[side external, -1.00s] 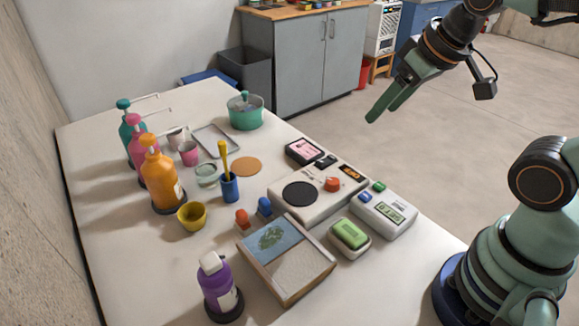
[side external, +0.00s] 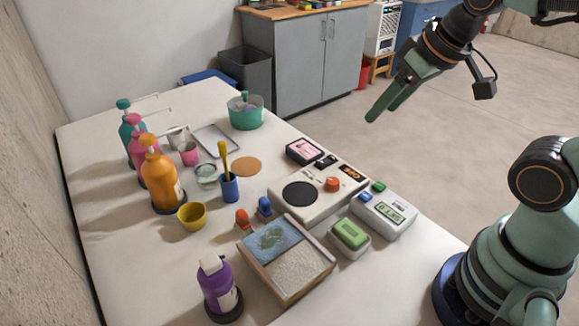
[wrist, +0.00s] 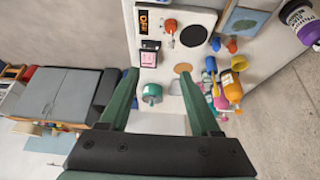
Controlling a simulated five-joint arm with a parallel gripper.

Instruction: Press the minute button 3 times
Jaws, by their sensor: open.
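A white timer box (side external: 385,215) with a small display (side external: 390,213) stands at the table's right edge. It carries a blue button (side external: 365,197) and a green button (side external: 379,186) along its far side. The lettering is too small to tell which is the minute button. My gripper (side external: 383,109) is open and empty, high above and behind the timer, apart from everything. In the wrist view my gripper (wrist: 158,78) shows its two fingers spread wide; I cannot make out the timer there.
Beside the timer are a white hotplate (side external: 318,207) with a red knob, a green block on a white holder (side external: 350,239) and a wooden tray (side external: 290,294). Pump bottles, cups and a green pot (side external: 246,113) stand farther left. The space between my gripper and the timer is clear.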

